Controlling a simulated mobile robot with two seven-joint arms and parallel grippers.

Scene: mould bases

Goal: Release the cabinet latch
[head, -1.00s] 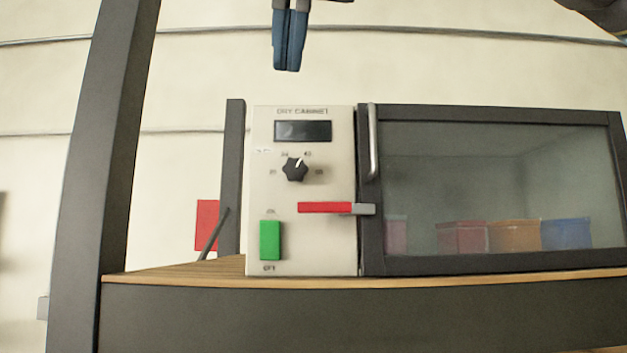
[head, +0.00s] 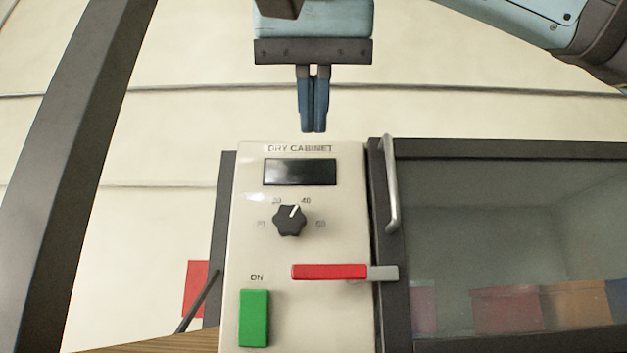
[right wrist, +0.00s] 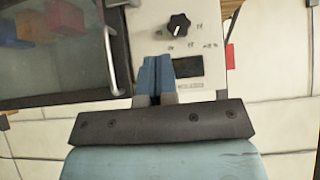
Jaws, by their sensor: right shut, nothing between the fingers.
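The dry cabinet's pale control panel (head: 330,315) fills the middle of the head view. The red latch bar (head: 328,271) lies horizontally across it, and its grey end (head: 383,272) overlaps the frame of the closed glass door (head: 500,230). My right gripper (head: 313,130) is shut and empty, pointing down in front of the panel's top edge, above the display and well above the latch. In the right wrist view the shut fingers (right wrist: 154,60) show beside the display; the latch is not visible there. My left gripper is not in view.
A vertical door handle (head: 391,185) stands out right of the panel. A black knob (head: 290,220), a display (head: 300,172) and a green switch (head: 254,318) are on the panel. Coloured bins (head: 507,308) sit behind the glass. A dark post (head: 75,170) rises at left.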

